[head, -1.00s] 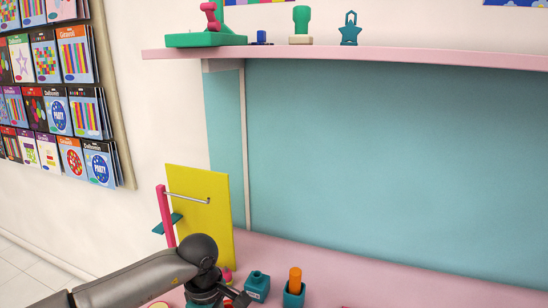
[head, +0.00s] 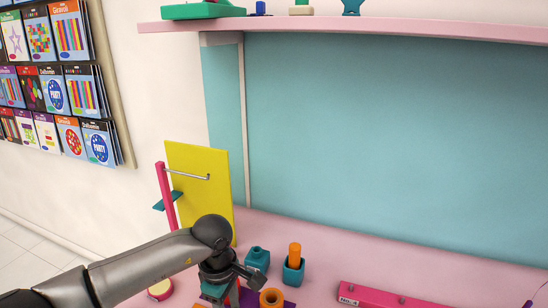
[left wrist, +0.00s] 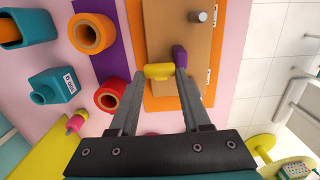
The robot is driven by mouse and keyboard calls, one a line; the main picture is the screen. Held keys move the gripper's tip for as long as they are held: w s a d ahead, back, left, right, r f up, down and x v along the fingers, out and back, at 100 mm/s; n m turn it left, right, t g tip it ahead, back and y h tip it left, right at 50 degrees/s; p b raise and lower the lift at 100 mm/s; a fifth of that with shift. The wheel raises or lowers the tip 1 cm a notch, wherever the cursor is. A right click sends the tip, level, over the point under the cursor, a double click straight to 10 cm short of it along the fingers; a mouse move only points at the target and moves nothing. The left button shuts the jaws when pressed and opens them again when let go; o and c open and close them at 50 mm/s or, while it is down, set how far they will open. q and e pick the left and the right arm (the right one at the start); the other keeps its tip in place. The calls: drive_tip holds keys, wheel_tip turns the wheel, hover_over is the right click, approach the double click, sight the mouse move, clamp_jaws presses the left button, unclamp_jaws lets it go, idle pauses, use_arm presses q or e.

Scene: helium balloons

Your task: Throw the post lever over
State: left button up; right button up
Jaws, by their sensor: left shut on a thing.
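In the left wrist view my left gripper (left wrist: 161,75) is shut on a short yellow bar (left wrist: 160,71). A purple piece (left wrist: 180,56) stands against the bar's right end; I cannot tell whether they are joined. Both are over a wooden panel (left wrist: 168,30) with an orange border. In the head view my left gripper (head: 232,290) is low in the picture, and the yellow bar is hidden there. My right gripper is out of view.
A teal bottle (head: 257,259), a teal holder with an orange cylinder (head: 294,256) and an orange ring (head: 271,298) stand near the gripper. A red ring (left wrist: 110,96) is just left of the fingers. A long pink block (head: 385,297) lies at right.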

use_arm(q)
drive_tip(key=shift+s+d+f, duration=0.1)
drive_tip(key=shift+d, duration=0.1)
drive_tip(key=shift+s+d+f+b, duration=0.25)
drive_tip(key=shift+d+f+b, duration=0.1)
drive_tip(key=shift+d, duration=0.25)
drive_tip(key=shift+s+d+f+b, duration=0.15)
drive_tip(key=shift+d+b, duration=0.05)
drive_tip(key=shift+d, duration=0.15)
drive_tip(key=shift+s+d+f+b, duration=0.1)
drive_tip(key=shift+d+f+b, duration=0.1)
drive_tip(key=shift+d, duration=0.1)
